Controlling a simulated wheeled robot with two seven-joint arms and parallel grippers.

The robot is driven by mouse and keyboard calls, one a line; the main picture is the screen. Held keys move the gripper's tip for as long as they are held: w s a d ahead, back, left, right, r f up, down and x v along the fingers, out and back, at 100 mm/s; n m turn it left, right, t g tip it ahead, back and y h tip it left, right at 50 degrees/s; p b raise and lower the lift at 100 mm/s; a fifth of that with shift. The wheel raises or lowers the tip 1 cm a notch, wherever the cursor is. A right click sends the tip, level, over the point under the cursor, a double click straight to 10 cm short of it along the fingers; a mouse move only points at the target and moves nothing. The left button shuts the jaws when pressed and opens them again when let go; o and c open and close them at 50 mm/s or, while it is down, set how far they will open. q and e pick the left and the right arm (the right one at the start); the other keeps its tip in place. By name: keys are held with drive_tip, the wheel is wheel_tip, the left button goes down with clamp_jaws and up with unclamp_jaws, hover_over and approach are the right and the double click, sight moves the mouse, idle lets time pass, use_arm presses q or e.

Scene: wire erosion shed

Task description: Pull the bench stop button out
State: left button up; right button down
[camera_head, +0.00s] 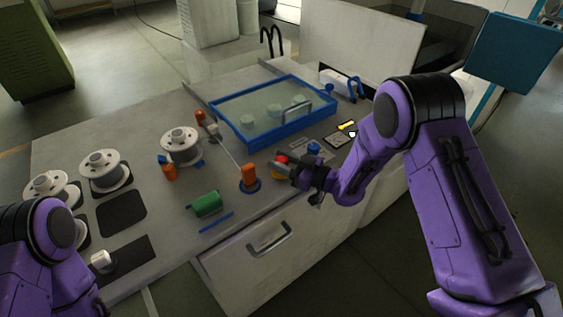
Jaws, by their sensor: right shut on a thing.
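The bench stop button is a red knob (282,159) with a bit of yellow below it, on the bench top near the front edge. My right gripper (287,170) reaches in from the right at bench height and is shut on the red button. The fingers hide part of the button, so I cannot tell how far out it stands. My left arm shows at the lower left; its gripper is not in the picture.
Left of the button stand an orange post (249,176), a green block (206,204) and a blue strip (216,222). A blue-framed tray (243,141) lies behind. White spools (181,147) stand farther left. A drawer handle (268,238) sticks out of the bench front.

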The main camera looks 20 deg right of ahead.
drive_tip(key=shift+w+r, duration=0.2)
drive_tip(key=shift+r, duration=0.1)
drive_tip(key=c, duration=0.9)
unclamp_jaws()
drive_tip(key=shift+d+r, duration=0.1)
drive_tip(key=shift+o, duration=0.9)
drive_tip(key=shift+w, duration=0.1)
drive_tip(key=shift+s, duration=0.4)
drive_tip(key=shift+s+d, duration=0.1)
drive_tip(key=shift+s, duration=0.05)
drive_tip(key=b+v, duration=0.3)
drive_tip(key=v, duration=0.7)
drive_tip(key=shift+d, duration=0.1)
